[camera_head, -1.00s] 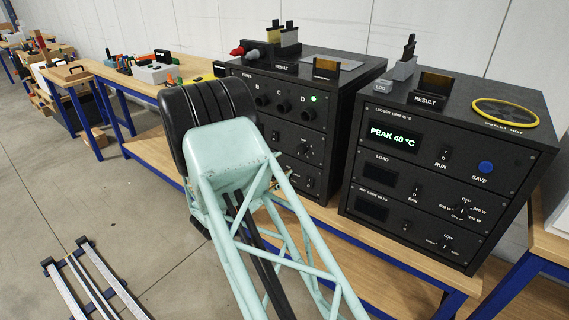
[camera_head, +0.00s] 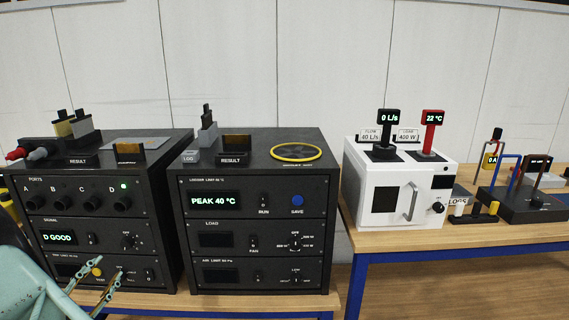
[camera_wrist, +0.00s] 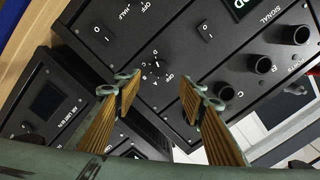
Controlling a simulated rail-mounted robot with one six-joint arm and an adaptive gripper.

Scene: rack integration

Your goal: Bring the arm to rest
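My gripper (camera_head: 108,268) shows at the lower left of the head view, in front of the lower panels of the left black instrument box (camera_head: 153,215). Only its teal end and fingers are seen there; most of my arm is out of view. In the wrist view my gripper (camera_wrist: 160,92) has its two ribbed, tan-padded fingers apart with nothing between them. The box's dark panel (camera_wrist: 180,45), with knobs and switches, lies beyond the fingertips. I cannot tell the exact gap to the panel.
A second black box (camera_head: 260,220) reads PEAK 40 °C. To its right stand a white box (camera_head: 401,185) with a handle and a dark stand (camera_head: 527,203) with meters, on a wooden bench (camera_head: 470,238). A white wall (camera_head: 335,70) stands behind.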

